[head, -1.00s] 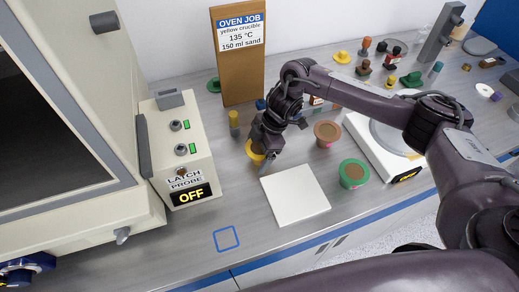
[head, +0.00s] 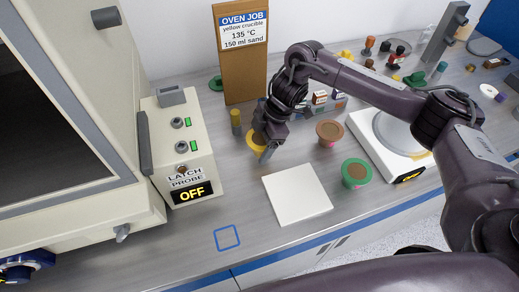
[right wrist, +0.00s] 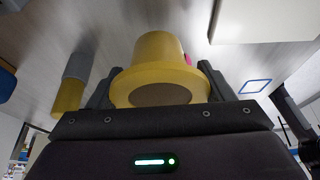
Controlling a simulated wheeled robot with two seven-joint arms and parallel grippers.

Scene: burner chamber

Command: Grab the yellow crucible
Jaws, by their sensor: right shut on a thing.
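The yellow crucible (head: 255,141) is between the fingers of my right gripper (head: 262,147), left of the white square pad. The gripper is shut on it and hides part of it in the head view. In the right wrist view the yellow crucible (right wrist: 156,58) sits between the two dark fingers (right wrist: 160,85), its wide rim and brown contents facing the camera. My left gripper is not in view.
A white square pad (head: 297,194), a brown crucible (head: 329,133) and a green crucible (head: 355,173) are nearby. The oven control box (head: 180,150) stands left, the job board (head: 241,60) behind. A blue outlined square (head: 227,237) marks bare bench at the front.

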